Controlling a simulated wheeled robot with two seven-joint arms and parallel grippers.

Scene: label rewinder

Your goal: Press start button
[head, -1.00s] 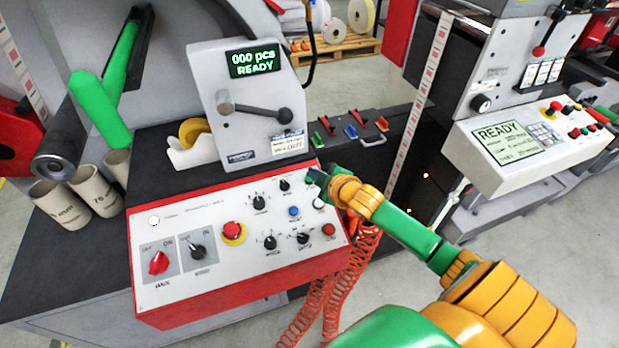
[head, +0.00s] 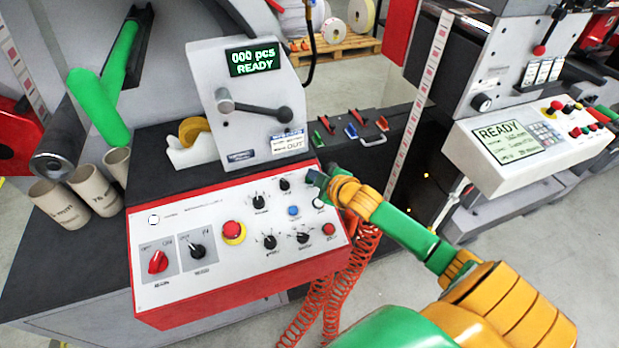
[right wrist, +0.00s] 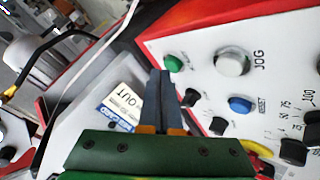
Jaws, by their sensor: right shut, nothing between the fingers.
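The control panel (head: 190,272) is a white sloped face with a red frame and carries several buttons and knobs. A green button (right wrist: 173,63), which I take as the start button, sits near the panel's edge, beside the white JOG button (right wrist: 232,62). In the head view the green button is hidden by my right gripper (head: 314,178). The right gripper is shut and empty at the panel's upper right corner. In the right wrist view its dark fingertips (right wrist: 160,74) are just beside the green button; I cannot tell whether they touch. My left gripper is not in view.
The blue reset button (head: 293,211) and white JOG button (head: 318,203) lie close to the gripper. A red mushroom button (head: 233,231) is further left. The display (head: 254,61) reads "000 pcs READY". A black lever (head: 265,112) stands above the panel. Orange coiled cables (head: 345,280) hang at its right.

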